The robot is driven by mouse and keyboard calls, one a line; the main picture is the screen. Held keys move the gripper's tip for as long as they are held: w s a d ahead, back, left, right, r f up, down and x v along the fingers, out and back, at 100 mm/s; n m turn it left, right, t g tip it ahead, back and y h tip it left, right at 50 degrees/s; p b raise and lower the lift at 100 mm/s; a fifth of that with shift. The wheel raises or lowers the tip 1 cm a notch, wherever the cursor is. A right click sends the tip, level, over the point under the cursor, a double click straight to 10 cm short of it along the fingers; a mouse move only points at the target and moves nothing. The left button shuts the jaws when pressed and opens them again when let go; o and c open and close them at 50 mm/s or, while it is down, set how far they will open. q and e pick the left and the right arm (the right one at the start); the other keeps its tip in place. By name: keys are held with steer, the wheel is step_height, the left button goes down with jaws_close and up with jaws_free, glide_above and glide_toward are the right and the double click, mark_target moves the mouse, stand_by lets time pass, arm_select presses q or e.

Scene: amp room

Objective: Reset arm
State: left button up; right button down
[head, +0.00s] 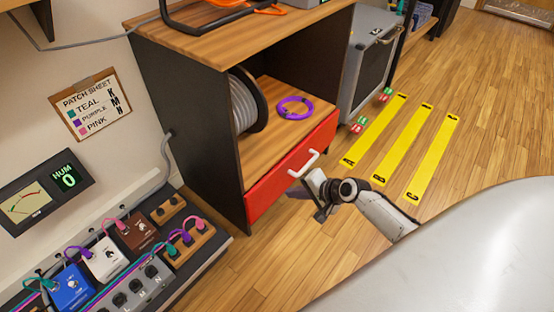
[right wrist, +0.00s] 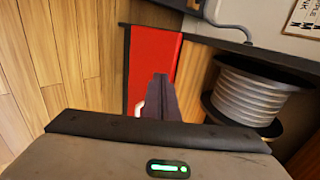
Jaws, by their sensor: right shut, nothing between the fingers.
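My right gripper (head: 314,190) is shut and empty. It is in front of the red drawer (head: 268,188) of the wooden cabinet, just below and to the right of the white drawer handle (head: 304,164). In the right wrist view its closed fingers (right wrist: 161,98) stand in front of the red drawer front (right wrist: 152,58), and a bit of the white handle (right wrist: 139,108) shows beside them. I cannot tell whether the fingers touch the handle. My left gripper is not in view.
The cabinet shelf holds a cable spool (head: 246,100) and a purple cable ring (head: 294,107). A pedal board (head: 140,262) lies at lower left under a hum meter (head: 45,190). A dark amp (head: 368,65) stands behind. Yellow floor strips (head: 405,140) and open floor lie to the right.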

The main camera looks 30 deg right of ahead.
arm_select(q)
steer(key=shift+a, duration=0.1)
arm_select(e)
steer(key=shift+s, duration=0.1)
